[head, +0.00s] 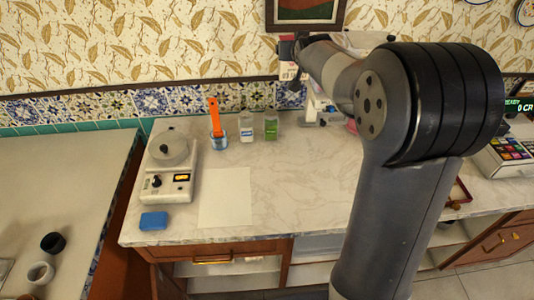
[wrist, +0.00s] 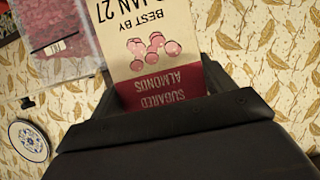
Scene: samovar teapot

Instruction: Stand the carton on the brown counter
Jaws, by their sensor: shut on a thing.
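In the wrist view, my gripper (wrist: 165,100) is shut on a carton (wrist: 150,40). The carton has a cream face with pink almonds and a dark red band reading "Sugared Almonds"; its print appears upside down there. In the head view, the end of my arm (head: 297,60) is raised in front of the back wall, above the marble-topped counter (head: 290,185); the carton is too small and covered to make out surely. This counter has a pale top and brown wooden front. Another counter (head: 65,185), with a greyish top and brown side, stands at the left.
On the marble top stand a white appliance (head: 170,165), a blue block (head: 153,221), a glass with an orange utensil (head: 218,138) and two bottles (head: 258,127). A white sheet (head: 225,197) lies there. A till (head: 510,155) is at right. The middle is clear.

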